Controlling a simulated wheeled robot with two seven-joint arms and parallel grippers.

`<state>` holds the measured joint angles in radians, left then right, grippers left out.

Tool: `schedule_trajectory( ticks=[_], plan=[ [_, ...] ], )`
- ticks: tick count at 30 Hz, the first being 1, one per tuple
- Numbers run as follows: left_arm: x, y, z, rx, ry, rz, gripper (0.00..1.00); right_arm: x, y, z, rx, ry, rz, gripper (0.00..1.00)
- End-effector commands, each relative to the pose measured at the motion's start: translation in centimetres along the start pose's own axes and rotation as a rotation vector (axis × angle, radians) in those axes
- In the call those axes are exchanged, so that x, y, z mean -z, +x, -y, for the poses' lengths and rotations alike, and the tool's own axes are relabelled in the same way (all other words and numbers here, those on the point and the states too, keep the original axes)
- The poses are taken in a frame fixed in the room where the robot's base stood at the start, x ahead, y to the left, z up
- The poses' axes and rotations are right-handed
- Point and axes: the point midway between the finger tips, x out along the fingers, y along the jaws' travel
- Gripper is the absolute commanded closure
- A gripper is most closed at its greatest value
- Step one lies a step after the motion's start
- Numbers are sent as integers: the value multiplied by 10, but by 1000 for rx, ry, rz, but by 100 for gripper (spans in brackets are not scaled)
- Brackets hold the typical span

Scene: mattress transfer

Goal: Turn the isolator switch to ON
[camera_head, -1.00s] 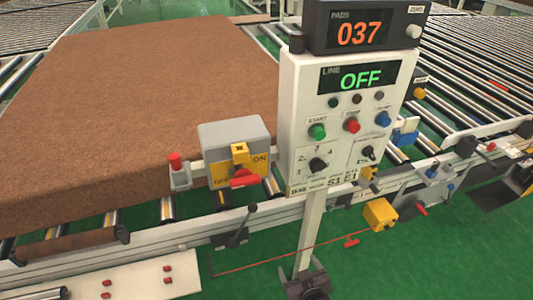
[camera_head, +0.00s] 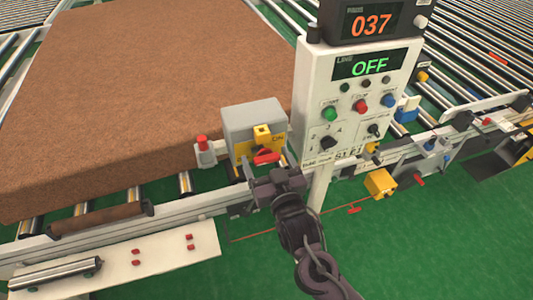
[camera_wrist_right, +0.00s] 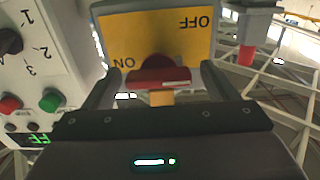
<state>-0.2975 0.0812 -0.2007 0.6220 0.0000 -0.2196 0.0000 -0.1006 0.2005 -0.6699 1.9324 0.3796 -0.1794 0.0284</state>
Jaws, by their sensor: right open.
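The isolator switch is a grey box (camera_head: 253,118) with a yellow face plate (camera_head: 242,150) and a red handle (camera_head: 267,157). In the right wrist view, upside down, the yellow plate (camera_wrist_right: 125,38) shows OFF and ON, and the red handle (camera_wrist_right: 160,77) lies across between the fingers, its middle near ON. My right gripper (camera_head: 268,170) is open in front of the switch, its fingers (camera_wrist_right: 158,88) on either side of the handle with gaps visible. Whether they touch it I cannot tell. My left gripper is not in view.
A control panel (camera_head: 345,150) on a post stands close right of the switch, its display reading OFF. A red-topped button (camera_head: 202,144) sits left of the switch. A brown mattress pad (camera_head: 150,90) lies on rollers behind. A yellow box (camera_head: 380,183) is at the right.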

Motion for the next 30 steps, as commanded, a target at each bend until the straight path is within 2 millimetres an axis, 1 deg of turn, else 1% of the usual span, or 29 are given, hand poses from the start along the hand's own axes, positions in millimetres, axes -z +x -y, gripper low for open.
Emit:
schedule_trajectory(
  ticks=[3,10,11,18,21,26,30],
  plan=[
    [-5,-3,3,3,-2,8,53,0,6,0,0,0,0,20],
    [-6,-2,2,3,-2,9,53,-1,6,0,0,0,1,20],
    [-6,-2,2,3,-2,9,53,-1,6,0,0,0,1,23],
    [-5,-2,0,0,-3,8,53,-1,6,0,0,0,1,54],
    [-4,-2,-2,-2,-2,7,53,-1,6,0,0,0,1,65],
    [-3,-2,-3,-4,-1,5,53,-1,6,0,0,10,1,65],
    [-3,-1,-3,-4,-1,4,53,-1,6,0,-1,52,2,65]
  ],
)
